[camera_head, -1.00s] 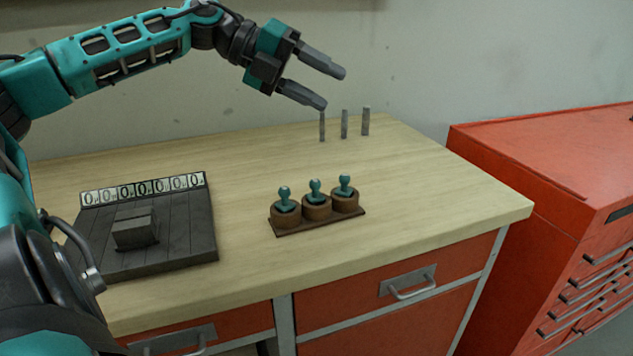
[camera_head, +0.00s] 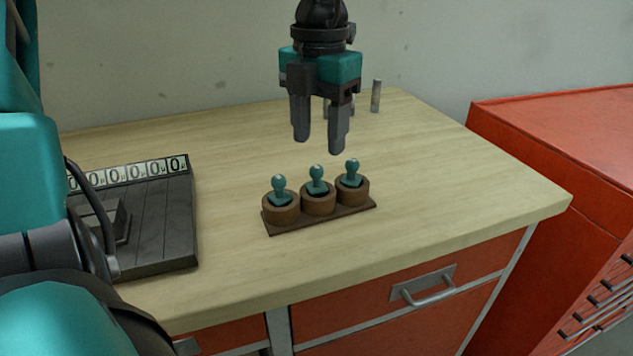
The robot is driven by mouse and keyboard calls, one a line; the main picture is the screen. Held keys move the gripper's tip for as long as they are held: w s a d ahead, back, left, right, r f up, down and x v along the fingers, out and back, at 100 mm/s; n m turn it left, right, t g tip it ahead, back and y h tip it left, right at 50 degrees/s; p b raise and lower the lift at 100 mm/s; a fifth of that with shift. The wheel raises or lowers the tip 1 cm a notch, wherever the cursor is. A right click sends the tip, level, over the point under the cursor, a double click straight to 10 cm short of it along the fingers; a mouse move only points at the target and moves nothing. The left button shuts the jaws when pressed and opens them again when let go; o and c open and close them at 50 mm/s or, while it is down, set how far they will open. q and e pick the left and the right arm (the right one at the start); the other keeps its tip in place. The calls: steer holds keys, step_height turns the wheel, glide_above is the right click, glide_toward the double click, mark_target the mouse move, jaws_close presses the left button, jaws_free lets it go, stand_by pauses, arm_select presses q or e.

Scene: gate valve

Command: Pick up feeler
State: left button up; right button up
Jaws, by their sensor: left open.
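Several thin grey metal pieces stand upright at the back of the bench; they may be the feelers. The right one (camera_head: 376,96) is in clear view. The others are mostly hidden behind my left gripper (camera_head: 319,146). That gripper points down, open and empty, with a gap between its fingers. It hangs above the bench, over the area behind three teal-knobbed stamps (camera_head: 317,178) seated in round brown holders. My right gripper is not in view.
The stamp holders stand on a dark brown base (camera_head: 320,220) on the wooden bench top (camera_head: 450,185). A dark grooved block with a number strip (camera_head: 165,225) lies at left, partly hidden by my arm. A red cabinet (camera_head: 560,150) stands at right. The bench right of the stamps is clear.

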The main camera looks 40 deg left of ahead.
mark_target(317, 167)
arm_select(q)
step_height(317, 167, down, 7)
steer(key=shift+s+a+r, duration=0.1)
steer(key=shift+a+r, duration=0.05)
steer(key=shift+r, duration=0.05)
stand_by(0.3)
jaws_close()
